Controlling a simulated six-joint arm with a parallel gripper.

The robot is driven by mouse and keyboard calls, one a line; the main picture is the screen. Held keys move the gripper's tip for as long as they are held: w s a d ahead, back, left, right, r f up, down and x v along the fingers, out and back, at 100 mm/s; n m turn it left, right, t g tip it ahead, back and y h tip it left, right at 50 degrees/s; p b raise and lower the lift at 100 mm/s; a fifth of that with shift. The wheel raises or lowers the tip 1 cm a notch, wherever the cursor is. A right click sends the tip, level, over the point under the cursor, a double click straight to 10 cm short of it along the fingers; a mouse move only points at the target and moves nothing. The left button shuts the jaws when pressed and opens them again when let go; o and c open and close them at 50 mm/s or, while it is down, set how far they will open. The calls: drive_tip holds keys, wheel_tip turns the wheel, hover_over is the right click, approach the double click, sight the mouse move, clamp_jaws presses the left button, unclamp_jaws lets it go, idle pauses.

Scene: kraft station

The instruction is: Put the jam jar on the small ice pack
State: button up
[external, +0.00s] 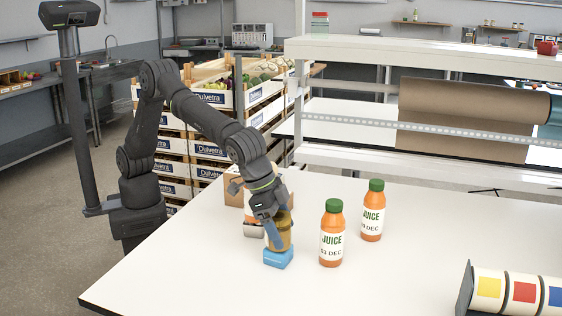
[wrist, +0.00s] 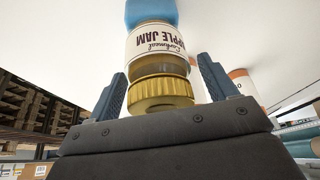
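The jam jar (external: 286,235), amber with a gold lid, stands upright with its base at the blue small ice pack (external: 278,258) on the white table. In the wrist view the jar (wrist: 155,45) shows its apple jam label upside down, with the blue ice pack (wrist: 151,12) beyond its base. My gripper (external: 274,228) is lowered around the jar, one blue finger in front of it. In the wrist view my gripper's fingers (wrist: 162,72) stand on either side of the jar, with slim gaps showing beside it, so it looks open.
Two orange juice bottles (external: 332,233) (external: 373,211) with green caps stand right of the jar. A cardboard box (external: 233,191) and a small orange-and-white container (external: 252,226) are behind and left of it. A label roll dispenser (external: 510,291) is at front right.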

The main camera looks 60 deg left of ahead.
sight(283, 216)
drive_tip(key=v, duration=1.2)
drive_tip(key=shift+r, duration=0.2)
drive_tip(key=shift+d+f, duration=0.1)
drive_tip(key=x, duration=1.1)
drive_tip(key=shift+f, duration=0.2)
drive_tip(key=shift+w+d, duration=0.1)
drive_tip(key=shift+w, duration=0.1)
drive_tip(key=shift+r, duration=1.8)
drive_tip(key=shift+f, duration=0.1)
